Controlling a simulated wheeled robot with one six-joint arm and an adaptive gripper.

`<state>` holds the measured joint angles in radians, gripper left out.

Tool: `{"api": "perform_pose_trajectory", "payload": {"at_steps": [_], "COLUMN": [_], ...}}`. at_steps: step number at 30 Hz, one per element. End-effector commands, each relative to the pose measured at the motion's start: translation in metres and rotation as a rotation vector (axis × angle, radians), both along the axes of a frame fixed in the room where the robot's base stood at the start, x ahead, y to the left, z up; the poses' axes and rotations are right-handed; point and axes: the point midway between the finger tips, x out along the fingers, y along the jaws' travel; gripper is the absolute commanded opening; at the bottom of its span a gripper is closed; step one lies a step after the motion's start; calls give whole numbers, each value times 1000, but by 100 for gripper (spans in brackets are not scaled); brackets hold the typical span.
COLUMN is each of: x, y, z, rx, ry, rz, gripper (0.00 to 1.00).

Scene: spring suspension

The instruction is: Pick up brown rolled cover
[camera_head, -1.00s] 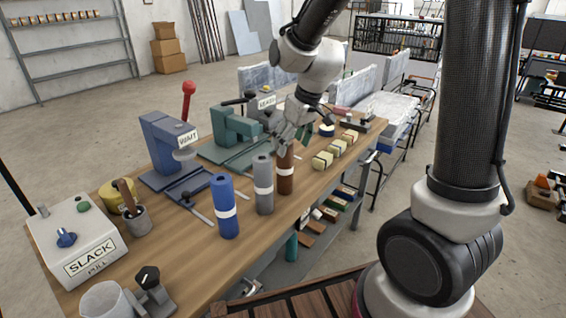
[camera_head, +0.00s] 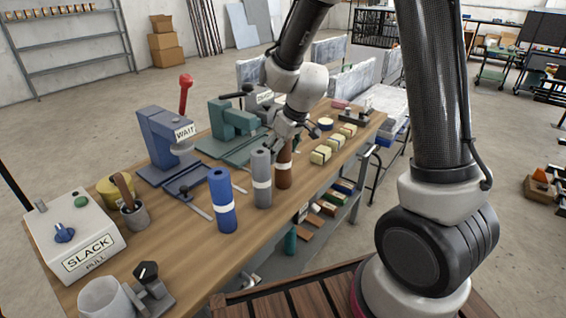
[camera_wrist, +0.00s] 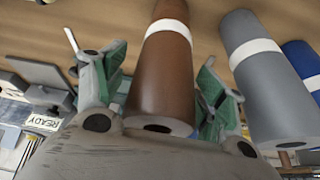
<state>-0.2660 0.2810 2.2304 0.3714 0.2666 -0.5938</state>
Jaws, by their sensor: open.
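The brown rolled cover (camera_head: 284,169) stands upright on the wooden workbench, with a white band around it. In the wrist view the brown roll (camera_wrist: 165,75) lies between the two fingers of my gripper (camera_wrist: 160,95), with its hollow end towards the camera. My gripper (camera_head: 287,130) is at the top of the brown roll in the head view. Its green-padded fingers are apart, one on each side of the roll, and a gap shows on the right side. The exact contact on the left side is hard to tell.
The grey roll (camera_head: 262,178) stands close to the left of the brown one, and the blue roll (camera_head: 222,205) beyond it. Yellow blocks (camera_head: 320,155) sit to the right. A green press (camera_head: 232,125) and a blue press (camera_head: 165,150) stand behind on the bench (camera_head: 185,245).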

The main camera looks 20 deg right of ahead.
Motion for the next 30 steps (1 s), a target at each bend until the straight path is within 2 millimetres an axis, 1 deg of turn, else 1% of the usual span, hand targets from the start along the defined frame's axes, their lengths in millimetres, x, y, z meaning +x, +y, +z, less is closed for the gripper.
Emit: {"api": "perform_pose_trajectory", "payload": {"at_steps": [3,4,12,19,22,26,30], "x": [0,0,0,0,1,1,1], "y": [0,0,0,0,0,0,0], "z": [0,0,1,1,7,29,60], "rx": [0,0,0,0,2,2,1], "ry": [-1,-1,0,-1,-4,-6,-7], "rz": [0,0,0,0,1,1,1], "gripper": [71,67,18,18,18,18,18]}}
